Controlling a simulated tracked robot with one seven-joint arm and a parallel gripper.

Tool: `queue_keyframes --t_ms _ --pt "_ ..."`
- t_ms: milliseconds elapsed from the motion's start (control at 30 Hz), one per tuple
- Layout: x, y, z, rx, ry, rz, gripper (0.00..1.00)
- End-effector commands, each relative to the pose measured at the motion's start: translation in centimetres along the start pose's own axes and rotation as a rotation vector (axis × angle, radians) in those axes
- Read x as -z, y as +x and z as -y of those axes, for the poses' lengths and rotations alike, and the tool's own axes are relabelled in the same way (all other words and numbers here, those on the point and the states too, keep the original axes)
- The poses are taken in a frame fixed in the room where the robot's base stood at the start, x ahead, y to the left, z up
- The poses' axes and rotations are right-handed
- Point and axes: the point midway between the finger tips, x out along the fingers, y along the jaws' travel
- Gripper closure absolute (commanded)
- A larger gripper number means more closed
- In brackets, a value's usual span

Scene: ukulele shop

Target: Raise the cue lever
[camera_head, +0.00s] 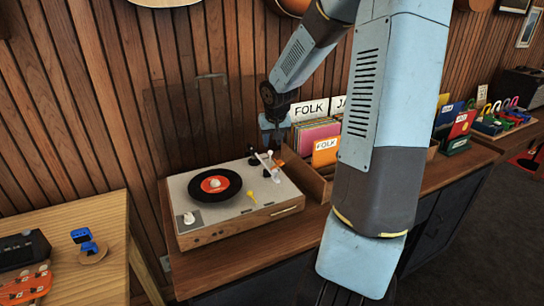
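A record player (243,209) with a grey top and wooden sides stands on the wooden counter. A black record with an orange label (215,184) lies on it. The pale tonearm (265,165) is at the back right of its deck. A small yellow lever (251,196) sticks up near the right front of the deck; I take it for the cue lever. My arm reaches over from the right, and its light blue wrist (274,130) hangs behind the tonearm. My gripper appears to be small and partly hidden there, above the deck's back right; its fingers are not clear. I see nothing held.
A clear raised lid (185,115) stands behind the player. A wooden crate of record sleeves (318,140) is close on its right. A white knob (188,217) is at the deck's front left. A lower wooden table (80,215) holds small items at left. My arm hides part of the counter.

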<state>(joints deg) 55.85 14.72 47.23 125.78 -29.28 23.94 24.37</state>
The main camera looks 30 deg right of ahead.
Motion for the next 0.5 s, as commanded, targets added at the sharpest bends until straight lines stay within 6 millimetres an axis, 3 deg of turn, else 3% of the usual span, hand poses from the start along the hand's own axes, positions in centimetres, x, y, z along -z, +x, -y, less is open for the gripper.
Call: queue_keyframes --t_ms 500 --pt "-0.1 7.2 0.2 0.002 -0.003 0.002 0.63"
